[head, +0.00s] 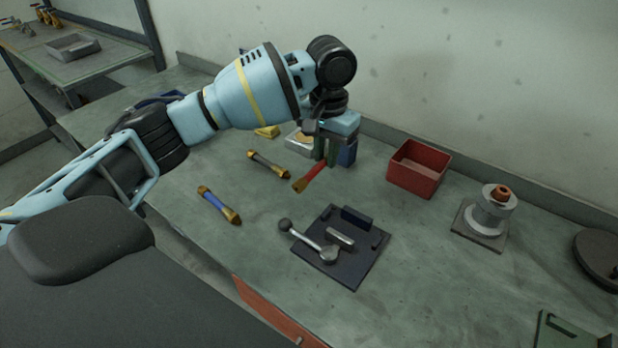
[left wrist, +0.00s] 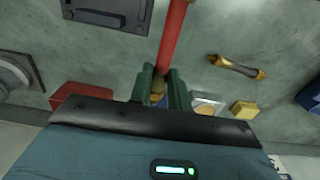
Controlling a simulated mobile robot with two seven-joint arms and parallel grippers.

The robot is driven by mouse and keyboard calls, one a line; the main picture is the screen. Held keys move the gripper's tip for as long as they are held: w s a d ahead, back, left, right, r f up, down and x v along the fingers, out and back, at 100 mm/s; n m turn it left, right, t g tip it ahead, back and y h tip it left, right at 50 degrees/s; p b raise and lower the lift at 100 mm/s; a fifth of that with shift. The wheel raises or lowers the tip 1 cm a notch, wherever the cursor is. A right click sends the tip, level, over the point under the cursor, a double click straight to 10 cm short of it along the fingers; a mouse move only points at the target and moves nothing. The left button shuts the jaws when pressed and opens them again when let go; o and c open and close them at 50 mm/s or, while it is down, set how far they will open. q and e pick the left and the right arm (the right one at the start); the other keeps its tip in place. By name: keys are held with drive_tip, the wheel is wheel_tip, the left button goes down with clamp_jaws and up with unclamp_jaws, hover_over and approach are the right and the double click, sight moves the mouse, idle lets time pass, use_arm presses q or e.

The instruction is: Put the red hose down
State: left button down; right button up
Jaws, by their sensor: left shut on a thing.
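The red hose (head: 314,173) is a short red tube with brass-coloured ends. My left gripper (head: 325,155) is shut on it near one end, and the other end points toward the front left in the head view. In the left wrist view the red hose (left wrist: 173,40) runs up from between the green fingers of the left gripper (left wrist: 160,88). I cannot tell whether the hose touches the bench. My right gripper is in neither view.
A black hose (head: 268,164) and a blue hose (head: 219,205) lie on the bench to the left. A dark fixture plate with a lever (head: 355,270) is in front. A red bin (head: 419,169) and a grey flanged part (head: 484,220) stand right. Bench between them is clear.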

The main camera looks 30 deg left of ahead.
sight(325, 197)
use_arm(q)
drive_tip(key=shift+w+d, duration=0.15)
drive_tip(key=shift+w, duration=0.05)
wheel_tip(325, 197, down, 4)
drive_tip(key=shift+r, duration=0.1)
drive_tip(key=shift+f+b, duration=0.45)
drive_tip(key=shift+f, duration=2.55)
drive_tip(key=shift+f, duration=0.1)
drive_tip(key=c, duration=1.3)
unclamp_jaws()
wheel_tip(325, 197, up, 12)
drive_tip(key=shift+r+p, duration=0.1)
drive_tip(key=shift+p, duration=0.5)
drive_tip(key=shift+o, duration=0.3)
